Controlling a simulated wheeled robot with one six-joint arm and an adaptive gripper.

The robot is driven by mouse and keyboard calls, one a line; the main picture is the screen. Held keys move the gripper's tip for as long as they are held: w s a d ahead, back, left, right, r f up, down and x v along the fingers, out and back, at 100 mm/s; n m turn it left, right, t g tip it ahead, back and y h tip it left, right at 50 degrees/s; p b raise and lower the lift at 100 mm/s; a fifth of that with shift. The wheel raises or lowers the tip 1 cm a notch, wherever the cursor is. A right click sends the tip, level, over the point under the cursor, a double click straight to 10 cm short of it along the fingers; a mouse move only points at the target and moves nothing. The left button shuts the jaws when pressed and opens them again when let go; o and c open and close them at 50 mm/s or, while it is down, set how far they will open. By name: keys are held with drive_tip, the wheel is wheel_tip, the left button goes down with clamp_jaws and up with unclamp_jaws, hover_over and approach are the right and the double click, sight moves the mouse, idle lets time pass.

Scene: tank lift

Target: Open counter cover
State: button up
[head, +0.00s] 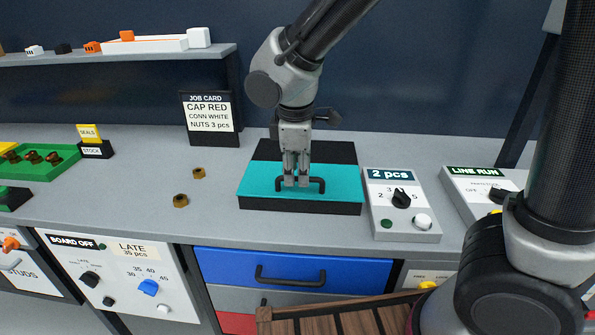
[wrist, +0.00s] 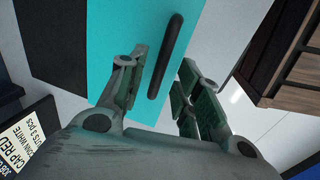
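The counter cover (head: 343,187) is a teal panel lying flat on a black box on the counter. A black bar handle (head: 318,181) stands on it; it also shows in the wrist view (wrist: 171,45). My gripper (head: 297,183) points down at the handle's middle. In the wrist view, my gripper (wrist: 163,68) has its two fingers apart, one on each side of the bar. What lies under the cover is hidden.
Right of the box is a "2 pcs" dial unit (head: 403,205), then a "LINE RUN" unit (head: 480,185). Two brass nuts (head: 180,200) lie on clear counter to the left. A job card (head: 209,118) stands behind. A blue drawer (head: 225,268) is below the counter.

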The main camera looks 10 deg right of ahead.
drive_tip(key=shift+w+f, duration=0.1)
drive_tip(key=shift+f, duration=0.4)
clamp_jaws()
drive_tip(key=shift+w+d, duration=0.1)
drive_tip(key=w+d, duration=0.1)
drive_tip(key=w, duration=0.8)
drive_tip(key=w+d, duration=0.1)
drive_tip(key=w, duration=0.4)
drive_tip(key=shift+d+r, duration=0.1)
drive_tip(key=shift+d, duration=0.25)
unclamp_jaws()
drive_tip(key=shift+s, duration=0.1)
